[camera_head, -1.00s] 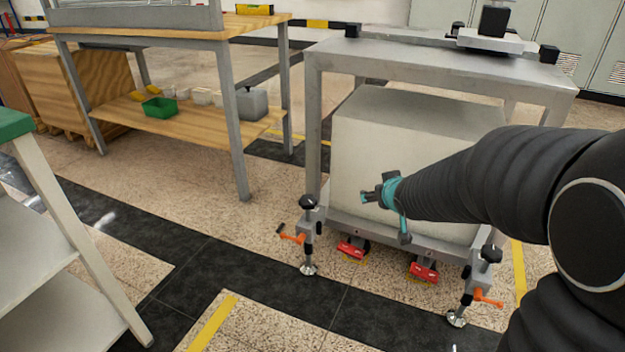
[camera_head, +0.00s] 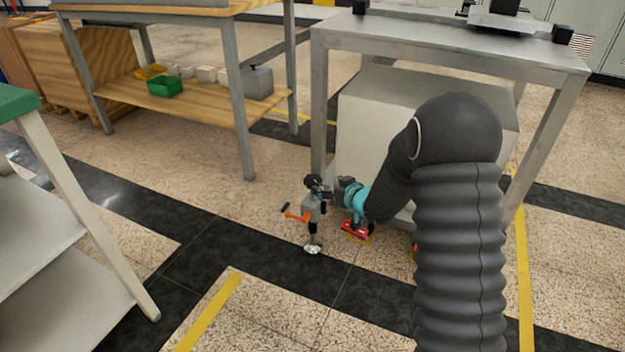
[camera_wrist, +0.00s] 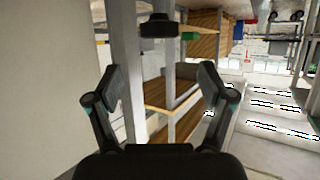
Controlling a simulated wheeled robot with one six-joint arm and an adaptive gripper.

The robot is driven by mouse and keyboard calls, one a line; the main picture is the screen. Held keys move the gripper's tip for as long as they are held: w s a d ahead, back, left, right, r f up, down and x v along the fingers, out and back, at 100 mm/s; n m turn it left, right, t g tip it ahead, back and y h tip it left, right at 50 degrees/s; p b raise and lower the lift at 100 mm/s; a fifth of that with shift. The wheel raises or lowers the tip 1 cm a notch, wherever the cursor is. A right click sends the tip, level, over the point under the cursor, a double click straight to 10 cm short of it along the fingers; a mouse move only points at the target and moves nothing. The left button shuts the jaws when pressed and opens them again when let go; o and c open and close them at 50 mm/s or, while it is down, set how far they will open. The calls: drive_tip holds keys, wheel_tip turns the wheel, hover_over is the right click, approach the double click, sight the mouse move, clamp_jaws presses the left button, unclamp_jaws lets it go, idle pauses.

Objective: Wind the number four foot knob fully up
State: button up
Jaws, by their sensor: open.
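A black foot knob (camera_head: 313,181) tops the levelling foot at the near left corner of the steel gantry table. Below it are an orange handle (camera_head: 297,215) and a round metal foot pad (camera_head: 312,249) at floor level. I see no number on this foot. My gripper (camera_head: 331,189) is level with the knob, just to its right, with a teal band behind it. In the wrist view my gripper (camera_wrist: 159,78) is open and empty, and the knob (camera_wrist: 160,27) shows ahead, above the line between the fingertips. Whether they touch is unclear. The right front foot is hidden behind my arm.
The steel gantry table (camera_head: 430,45) carries a large pale block (camera_head: 372,115) underneath. A red caster part (camera_head: 355,231) sits right of the foot. A wooden workbench (camera_head: 190,105) with a green bin (camera_head: 164,87) stands behind left. Floor in front of the foot is clear.

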sight(312, 177)
drive_tip(key=x, duration=1)
drive_tip(key=shift+w+a+f+b, duration=0.15)
drive_tip(key=shift+w+f+b, duration=0.05)
drive_tip(key=shift+b, duration=0.2)
drive_tip(key=c, duration=1.2)
drive_tip(key=shift+o, duration=0.2)
drive_tip(key=shift+r+n+g+p, duration=0.2)
drive_tip(key=shift+n+g+p, duration=0.1)
drive_tip(key=shift+p, duration=0.5)
